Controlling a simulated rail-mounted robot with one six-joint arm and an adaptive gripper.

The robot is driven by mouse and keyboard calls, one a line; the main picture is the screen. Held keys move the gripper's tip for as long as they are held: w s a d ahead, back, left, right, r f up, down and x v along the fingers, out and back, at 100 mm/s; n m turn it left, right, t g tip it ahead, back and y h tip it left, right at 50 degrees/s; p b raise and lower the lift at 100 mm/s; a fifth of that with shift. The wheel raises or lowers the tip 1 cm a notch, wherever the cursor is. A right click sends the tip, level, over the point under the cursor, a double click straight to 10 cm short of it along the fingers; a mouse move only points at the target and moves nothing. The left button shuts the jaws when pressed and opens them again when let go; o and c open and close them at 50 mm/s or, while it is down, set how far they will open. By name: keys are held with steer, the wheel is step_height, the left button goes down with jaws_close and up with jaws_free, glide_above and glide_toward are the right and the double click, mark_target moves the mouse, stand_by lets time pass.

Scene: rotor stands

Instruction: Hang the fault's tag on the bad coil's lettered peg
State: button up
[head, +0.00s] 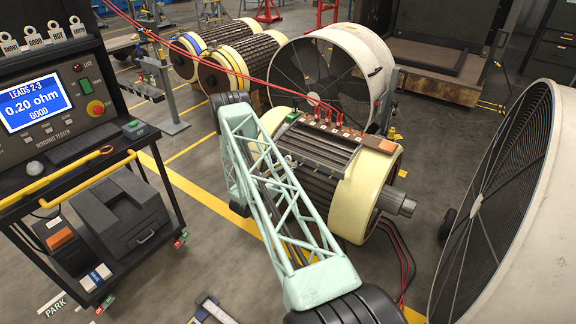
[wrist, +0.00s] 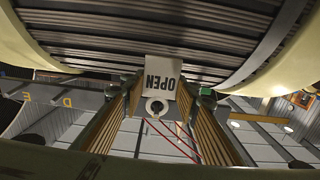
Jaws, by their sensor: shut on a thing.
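The white tag (wrist: 165,70) reads OPEN, upside down in the wrist view, with a round eyelet at its lower end. My gripper (wrist: 157,97) is shut on it, one ribbed finger on each side. The tag is close to the dark slotted body of a rotor (wrist: 190,30); I cannot tell whether they touch. In the head view, a cream-ended rotor (head: 355,200) lies behind my pale green arm, and my gripper is hidden there. A terminal strip (head: 345,131) with red clips runs along its top. I cannot make out the lettered pegs clearly.
The tester screen (head: 34,103) reads LEADS 2-3, 0.20 ohm, GOOD. Tags SHORT, GOOD, HOT and EARTH hang above it (head: 35,40). Red leads (head: 230,75) cross to the rotor. Large fans (head: 500,200) stand right and behind. Yellow letters (wrist: 66,102) show at wrist-view left.

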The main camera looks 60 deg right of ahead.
stand_by(0.5)
steer(key=o, duration=0.7)
steer(key=shift+o, duration=0.2)
steer(key=shift+a, duration=0.2)
steer(key=a, duration=0.9)
steer(key=shift+a+p, duration=0.3)
steer(key=shift+p, duration=0.1)
stand_by(1.4)
steer(key=shift+w, duration=0.1)
stand_by(0.6)
